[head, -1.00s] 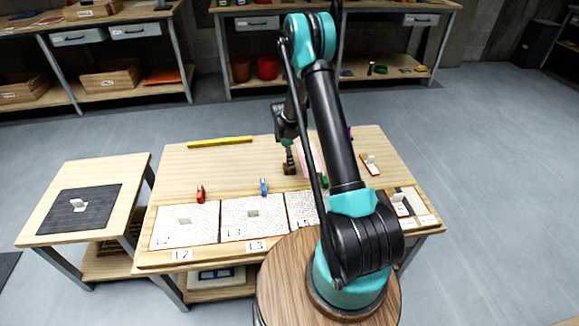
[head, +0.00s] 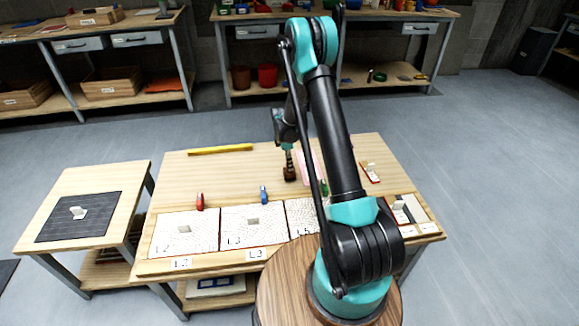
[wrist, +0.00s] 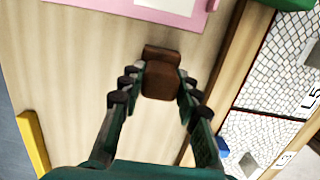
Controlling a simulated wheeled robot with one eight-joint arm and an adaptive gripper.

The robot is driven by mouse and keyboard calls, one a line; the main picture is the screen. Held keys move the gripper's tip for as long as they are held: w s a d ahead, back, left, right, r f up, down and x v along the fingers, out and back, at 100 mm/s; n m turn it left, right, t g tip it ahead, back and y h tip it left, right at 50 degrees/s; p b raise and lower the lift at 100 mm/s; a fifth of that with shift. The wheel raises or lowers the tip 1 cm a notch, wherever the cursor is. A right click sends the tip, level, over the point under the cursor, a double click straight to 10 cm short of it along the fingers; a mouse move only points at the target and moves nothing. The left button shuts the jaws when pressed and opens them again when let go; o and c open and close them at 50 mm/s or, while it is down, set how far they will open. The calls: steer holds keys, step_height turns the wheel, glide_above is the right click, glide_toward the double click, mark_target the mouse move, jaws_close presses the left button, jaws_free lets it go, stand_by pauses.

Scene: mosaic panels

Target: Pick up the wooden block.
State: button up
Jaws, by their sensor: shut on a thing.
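The wooden block (wrist: 160,80) is dark brown and sits between the two fingers of my gripper (wrist: 162,84) in the wrist view. The fingers touch it on both sides, so my gripper is shut on it. In the head view the block (head: 290,173) shows small and dark at the lower end of my gripper (head: 289,158), over the bare middle of the worktable (head: 240,172). I cannot tell whether it is clear of the tabletop.
White mosaic panels (head: 190,232) line the table's front, with a red clamp (head: 200,201) and a blue clamp (head: 263,194) behind them. A yellow bar (head: 220,149) lies at the back left. A pink sheet (wrist: 170,8) lies near the block. A side table (head: 130,180) stands left.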

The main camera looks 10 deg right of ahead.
step_height(320, 180, up, 18)
stand_by(0.4)
steer(key=shift+r, duration=0.1)
stand_by(0.4)
